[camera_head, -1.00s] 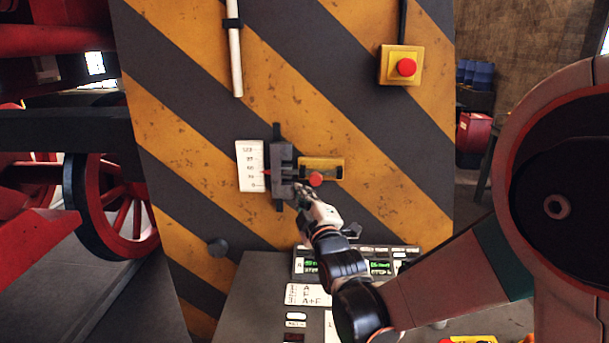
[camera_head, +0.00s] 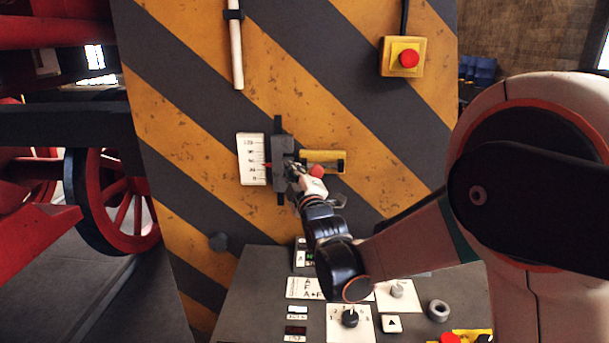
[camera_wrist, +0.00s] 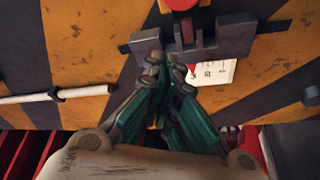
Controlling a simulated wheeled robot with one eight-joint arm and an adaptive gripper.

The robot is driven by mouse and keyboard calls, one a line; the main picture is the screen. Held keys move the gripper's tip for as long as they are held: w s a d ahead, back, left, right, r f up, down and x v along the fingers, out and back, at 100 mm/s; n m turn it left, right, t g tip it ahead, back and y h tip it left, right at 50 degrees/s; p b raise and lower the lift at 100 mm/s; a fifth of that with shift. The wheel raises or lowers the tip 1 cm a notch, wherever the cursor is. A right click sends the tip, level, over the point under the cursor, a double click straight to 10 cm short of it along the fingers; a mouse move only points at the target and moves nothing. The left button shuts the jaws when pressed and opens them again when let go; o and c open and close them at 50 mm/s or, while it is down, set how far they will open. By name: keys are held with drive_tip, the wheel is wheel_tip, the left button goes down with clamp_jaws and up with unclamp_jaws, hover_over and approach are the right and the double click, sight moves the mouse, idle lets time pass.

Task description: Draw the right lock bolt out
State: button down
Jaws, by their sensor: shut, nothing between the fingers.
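The right lock bolt is a dark bar with a red knob (camera_head: 318,171) in a yellow bracket (camera_head: 323,155) on the striped panel. It sits just right of a dark grey sliding block (camera_head: 280,150). The knob also shows at the top edge of the wrist view (camera_wrist: 181,4). My gripper (camera_head: 294,168) is in front of the block's right side, just left of the knob, partly covering both. In the wrist view its green fingers (camera_wrist: 166,74) are together and empty, close to the notched face of the block (camera_wrist: 225,38). Whether they touch it I cannot tell.
A white scale card (camera_head: 250,160) with a red pointer is left of the block. A red button on a yellow box (camera_head: 402,57) is at upper right. A white pipe (camera_head: 236,55) runs above. A control desk (camera_head: 260,275) juts out below.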

sight(312, 168)
drive_tip(key=shift+w+d+f+b, duration=0.4)
drive_tip(key=shift+w+d, duration=0.2)
drive_tip(key=shift+d, duration=0.1)
drive_tip(key=shift+w+d+f+b, duration=0.3)
drive_tip(key=shift+w+d+b, duration=0.1)
drive_tip(key=shift+w+d, duration=0.25)
